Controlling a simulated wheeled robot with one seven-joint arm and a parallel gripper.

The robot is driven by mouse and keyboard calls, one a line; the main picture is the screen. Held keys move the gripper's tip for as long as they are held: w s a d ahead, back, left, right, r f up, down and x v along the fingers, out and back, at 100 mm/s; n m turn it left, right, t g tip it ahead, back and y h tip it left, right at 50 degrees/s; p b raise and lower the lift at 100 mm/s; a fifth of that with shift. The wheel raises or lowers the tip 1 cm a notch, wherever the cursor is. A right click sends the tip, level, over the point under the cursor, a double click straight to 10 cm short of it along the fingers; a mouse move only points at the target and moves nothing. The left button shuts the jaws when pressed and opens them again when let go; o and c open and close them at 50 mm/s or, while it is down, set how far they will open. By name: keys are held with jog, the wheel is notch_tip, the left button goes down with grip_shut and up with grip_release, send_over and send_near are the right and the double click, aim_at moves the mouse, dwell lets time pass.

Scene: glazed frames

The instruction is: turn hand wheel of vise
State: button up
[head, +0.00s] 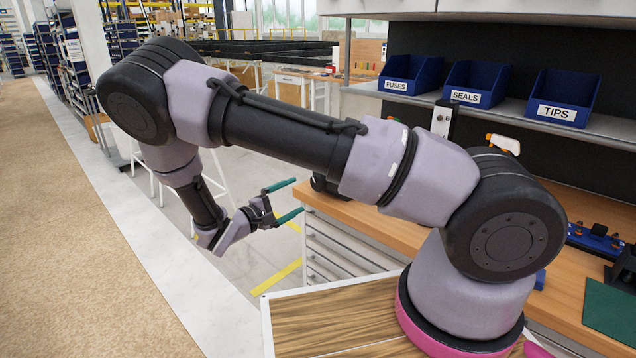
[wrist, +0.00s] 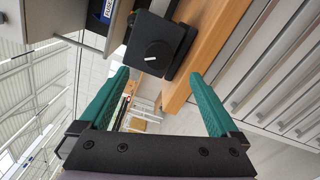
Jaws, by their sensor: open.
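The vise (wrist: 180,30) is a dark block mounted at the end of the wooden bench, ahead of my gripper in the wrist view. Its hand wheel (wrist: 155,52) appears as a round dark disc with a short white mark, facing me. In the head view a dark part at the bench's left end (head: 321,184), probably the vise, is mostly hidden behind my arm. My gripper (wrist: 158,78) has two teal fingers spread wide, with nothing between them. The wheel lies beyond the fingertips, apart from them. In the head view my gripper (head: 287,201) is left of the bench end.
The wooden bench (head: 350,212) has drawers (head: 345,250) below. Blue bins (head: 478,84) labelled FUSES, SEALS and TIPS stand on the shelf above it. A spray bottle (head: 503,144) and a green mat (head: 610,312) are on the bench. Open floor lies left of the bench.

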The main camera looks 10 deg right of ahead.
aim_at(318, 191)
jog(key=w+d+n, duration=0.2)
jog(key=d+n, duration=0.1)
jog(key=n, duration=0.1)
jog(key=w+d+n, duration=0.2)
jog(key=d+n, duration=0.1)
jog(key=n, duration=0.2)
jog(key=w+d+n, duration=0.2)
jog(key=d+n, duration=0.1)
jog(key=n, duration=0.2)
jog(key=shift+w+r, duration=0.15)
jog(key=shift+r, duration=0.2)
jog(key=c, duration=1.3)
